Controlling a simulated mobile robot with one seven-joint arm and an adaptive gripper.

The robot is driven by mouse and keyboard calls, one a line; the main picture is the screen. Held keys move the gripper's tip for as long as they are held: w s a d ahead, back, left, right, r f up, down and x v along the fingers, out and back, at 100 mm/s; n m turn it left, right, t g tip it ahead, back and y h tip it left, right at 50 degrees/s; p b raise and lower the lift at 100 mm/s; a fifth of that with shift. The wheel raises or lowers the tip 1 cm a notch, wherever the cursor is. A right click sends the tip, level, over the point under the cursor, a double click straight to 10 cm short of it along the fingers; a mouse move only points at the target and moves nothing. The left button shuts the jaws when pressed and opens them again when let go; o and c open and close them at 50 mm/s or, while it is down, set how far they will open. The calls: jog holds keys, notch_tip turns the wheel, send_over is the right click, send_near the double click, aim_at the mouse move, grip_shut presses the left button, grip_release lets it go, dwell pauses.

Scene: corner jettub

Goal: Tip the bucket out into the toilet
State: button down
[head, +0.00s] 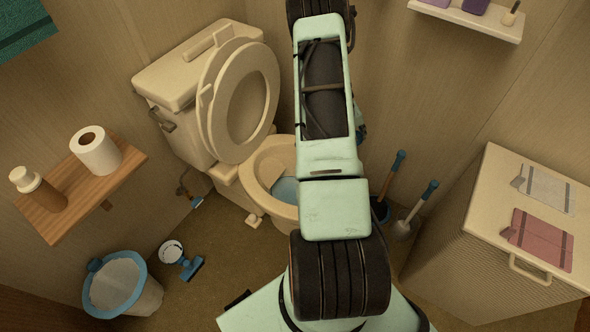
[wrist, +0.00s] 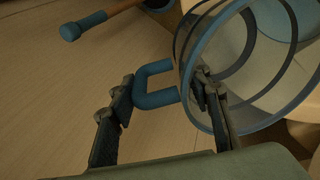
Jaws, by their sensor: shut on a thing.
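The toilet (head: 248,168) stands at the back in the head view, with its lid and seat raised and bluish water in the bowl. My arm covers the bowl's right side. The bucket (wrist: 190,105) is in the wrist view at upper right, clear-walled with blue bands, lying tilted with its mouth partly in view. No contents can be made out. My gripper (wrist: 164,84) is shut on the bucket's blue U-shaped handle (wrist: 153,99), one finger on each side. In the head view my arm hides the gripper and nearly all of the bucket.
A plunger (head: 384,200) and a brush (head: 408,220) stand right of the toilet. A cabinet with towels (head: 545,235) is at right. A wooden shelf (head: 125,165) holds a paper roll and bottle. A blue-rimmed bin (head: 145,296) and a small blue-white item (head: 184,266) are on the floor.

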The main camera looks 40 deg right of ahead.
jog(key=shift+s+d+f+y+p, duration=0.15)
jog(key=shift+d+y+p, duration=0.1)
jog(key=shift+d+p, duration=0.2)
jog(key=shift+s+d+f+y+p, duration=0.15)
jog(key=shift+d+y+p, duration=0.1)
jog(key=shift+d+p, duration=0.15)
jog(key=shift+s+d+f+t+y, duration=0.2)
jog(key=shift+d+f+t+y, duration=0.05)
jog(key=shift+d+f+y, duration=0.2)
jog(key=shift+s+d+f+t+y, duration=0.15)
jog(key=shift+d+f+t+y, duration=0.1)
jog(key=shift+d+f+y, duration=0.2)
jog(key=f+b, duration=0.1)
jog(key=d+f+y+b, duration=0.1)
jog(key=f+y+b, duration=0.1)
jog(key=b, duration=0.1)
jog(key=shift+s+d+t, duration=0.25)
jog(key=shift+d+t, duration=0.05)
